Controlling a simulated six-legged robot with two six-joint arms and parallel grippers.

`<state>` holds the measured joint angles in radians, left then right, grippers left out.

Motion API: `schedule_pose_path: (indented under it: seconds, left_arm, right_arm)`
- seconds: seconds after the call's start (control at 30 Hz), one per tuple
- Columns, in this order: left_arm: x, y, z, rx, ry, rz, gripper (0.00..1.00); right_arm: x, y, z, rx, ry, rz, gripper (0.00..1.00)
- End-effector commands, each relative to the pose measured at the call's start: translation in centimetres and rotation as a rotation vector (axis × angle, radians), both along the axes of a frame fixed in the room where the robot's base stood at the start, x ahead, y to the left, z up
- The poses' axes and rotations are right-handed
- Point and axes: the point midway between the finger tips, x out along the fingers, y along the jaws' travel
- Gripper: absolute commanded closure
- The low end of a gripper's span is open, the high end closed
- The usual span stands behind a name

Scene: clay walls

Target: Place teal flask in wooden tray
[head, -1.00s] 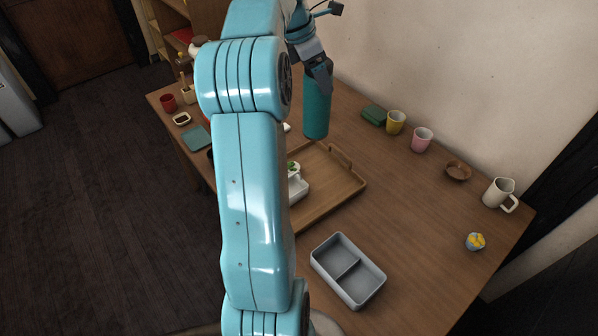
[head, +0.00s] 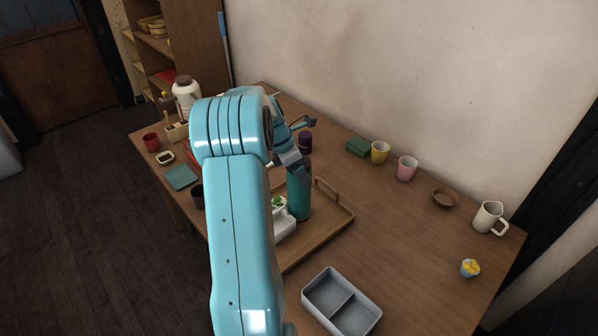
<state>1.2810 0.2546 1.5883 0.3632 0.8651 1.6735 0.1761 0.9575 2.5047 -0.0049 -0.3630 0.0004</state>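The teal flask (head: 299,198) is upright over the back part of the wooden tray (head: 318,237), beside a white dish (head: 284,227) with a green-topped item in it. Its base appears at or very near the tray floor; I cannot tell whether it touches. My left gripper (head: 292,164) is shut on the flask's upper part. My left arm covers the tray's left side. My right gripper is not in view.
A grey divided box (head: 342,301) stands in front of the tray. The table's right middle is clear.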

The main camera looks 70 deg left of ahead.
Motion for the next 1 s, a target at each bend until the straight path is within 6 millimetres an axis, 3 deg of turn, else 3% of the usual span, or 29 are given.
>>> schedule_pose_path:
  seconds: [0.43,0.47,0.5,0.83,1.0]
  left_arm:
    - [0.0,0.0,-0.9,0.002,-0.001,0.0,0.98]
    - [0.0,0.0,-0.9,0.001,0.0,-0.001,0.15]
    - [0.0,0.0,-0.8,0.001,0.0,-0.001,0.02]
    - [-0.1,0.0,-0.2,0.002,0.0,0.0,0.0]
    - [-1.3,0.0,2.7,0.006,-0.001,0.002,0.0]
  right_arm:
    - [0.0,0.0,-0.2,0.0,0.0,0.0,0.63]
    - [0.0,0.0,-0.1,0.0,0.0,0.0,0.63]
    - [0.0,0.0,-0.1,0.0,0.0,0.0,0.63]
    - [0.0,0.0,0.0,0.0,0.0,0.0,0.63]
    - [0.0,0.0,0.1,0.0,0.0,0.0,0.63]
